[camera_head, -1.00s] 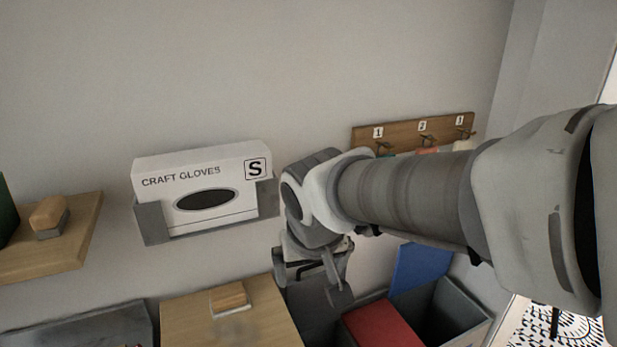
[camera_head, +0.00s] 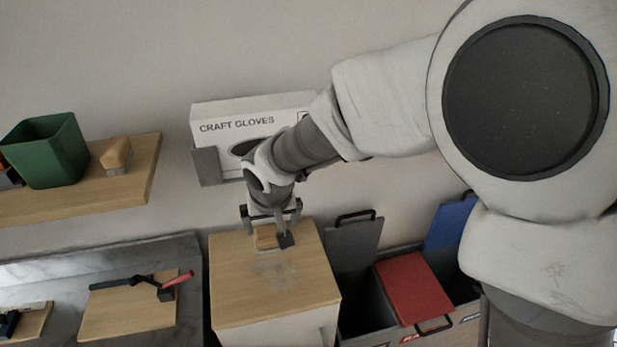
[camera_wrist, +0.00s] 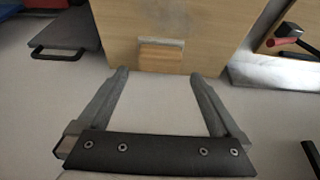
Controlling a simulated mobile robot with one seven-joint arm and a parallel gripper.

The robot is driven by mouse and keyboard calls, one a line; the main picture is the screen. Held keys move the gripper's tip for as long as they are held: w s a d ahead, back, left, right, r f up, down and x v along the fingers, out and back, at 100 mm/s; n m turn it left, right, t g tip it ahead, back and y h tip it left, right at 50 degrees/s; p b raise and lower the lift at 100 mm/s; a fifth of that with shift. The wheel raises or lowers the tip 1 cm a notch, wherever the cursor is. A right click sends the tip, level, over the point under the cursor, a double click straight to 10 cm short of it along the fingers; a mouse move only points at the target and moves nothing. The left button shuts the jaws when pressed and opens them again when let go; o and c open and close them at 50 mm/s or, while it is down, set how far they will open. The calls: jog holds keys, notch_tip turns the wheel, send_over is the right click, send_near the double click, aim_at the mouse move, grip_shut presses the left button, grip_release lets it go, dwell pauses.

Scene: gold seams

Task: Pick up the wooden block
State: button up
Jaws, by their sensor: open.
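The wooden block (camera_head: 266,240) lies on the pale wooden top of a cabinet (camera_head: 230,290), near its back edge, partly hidden by my gripper in the head view. In the wrist view the block (camera_wrist: 161,56) shows a light wooden face with a grey strip along one side. My gripper (camera_head: 270,222) is above the back of the cabinet top, close to the block. In the wrist view my gripper (camera_wrist: 158,76) is open and empty, with the block beyond the fingertips and lined up between them. The height gap cannot be judged exactly.
A glove box (camera_head: 220,115) in a grey wall holder is just behind my arm. A wooden shelf (camera_head: 150,165) with a green bin (camera_head: 48,150) and a brush (camera_head: 116,155) is at left. Lidded bins, one red (camera_head: 412,288), stand right of the cabinet. A hammer (camera_head: 165,290) lies lower left.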

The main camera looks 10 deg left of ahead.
aim_at(272, 235)
jog(key=x, duration=0.8)
jog(key=shift+w+f+b, duration=0.1)
jog(key=shift+w+b, duration=0.05)
jog(key=shift+b, duration=0.25)
jog(key=shift+c, duration=0.2)
jog(key=c, duration=0.9)
jog(key=shift+c, duration=0.3)
